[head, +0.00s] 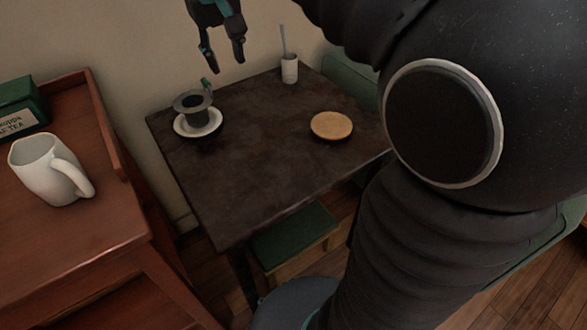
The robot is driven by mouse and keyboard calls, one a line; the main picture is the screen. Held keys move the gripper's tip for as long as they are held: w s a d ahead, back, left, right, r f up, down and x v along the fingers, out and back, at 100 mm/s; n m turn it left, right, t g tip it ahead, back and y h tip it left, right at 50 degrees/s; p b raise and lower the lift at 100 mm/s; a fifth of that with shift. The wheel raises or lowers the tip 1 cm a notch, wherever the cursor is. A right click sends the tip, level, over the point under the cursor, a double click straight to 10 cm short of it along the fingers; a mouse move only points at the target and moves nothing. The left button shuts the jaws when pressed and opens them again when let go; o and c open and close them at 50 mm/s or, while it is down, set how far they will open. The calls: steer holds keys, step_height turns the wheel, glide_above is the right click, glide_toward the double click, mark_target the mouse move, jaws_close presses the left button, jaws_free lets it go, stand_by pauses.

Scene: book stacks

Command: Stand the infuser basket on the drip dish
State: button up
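The infuser basket (194,104) is a dark grey cup shape with a wide flat rim and a small teal-green piece at its top right. It stands on the white drip dish (184,131), on the left side of the dark table, and looks upright. My gripper (226,63) is above and to the right of the basket, apart from it. Its two dark fingers point down with a gap between them, and nothing shows between them.
The dark table (260,165) also holds a round tan disc (331,125) and a white cup (289,70) with a thin stick in it. A white mug (50,172) and a green tea box (20,104) stand on the reddish wooden cabinet (70,245) at left. The table's middle is clear.

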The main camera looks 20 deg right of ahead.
steer(key=s+d+f+t, duration=0.1)
steer(key=s+f, duration=0.3)
steer(key=s, duration=0.2)
steer(key=s+d+f+m+t, duration=0.1)
steer(key=s+d+f, duration=0.1)
steer(key=s+f, duration=0.3)
steer(key=s+d+f+t+y, duration=0.1)
steer(key=s+f, duration=0.3)
steer(key=s, duration=0.4)
steer(key=shift+s+d+f+m, duration=0.3)
steer(key=shift+s+f+m, duration=0.05)
steer(key=shift+f+m, duration=0.05)
